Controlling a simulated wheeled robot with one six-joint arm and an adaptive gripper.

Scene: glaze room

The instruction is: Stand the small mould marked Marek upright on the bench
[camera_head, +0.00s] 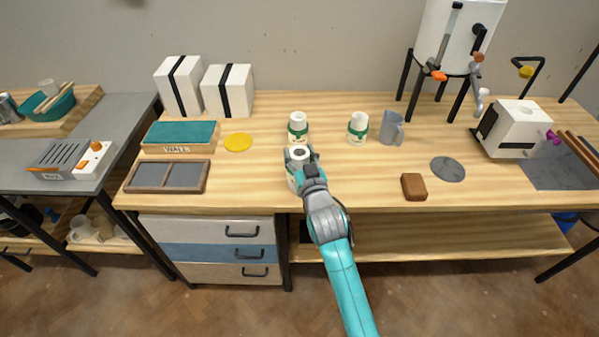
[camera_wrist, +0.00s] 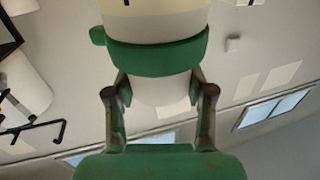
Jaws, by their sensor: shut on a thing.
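My gripper (camera_head: 302,166) is shut on a small white mould (camera_head: 299,154) near the front of the bench (camera_head: 250,190). In the wrist view the fingers of my gripper (camera_wrist: 160,92) close on both sides of the white mould (camera_wrist: 155,25), just beside its green band. In the head view its pale round end with a dark centre faces up; my fingers hide much of its body. I cannot tell whether its base touches the bench. Two similar white moulds with green bands stand upright behind it, one at the left (camera_head: 298,128) and one at the right (camera_head: 358,128). No name is readable on any.
Bare wood lies right of my gripper.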

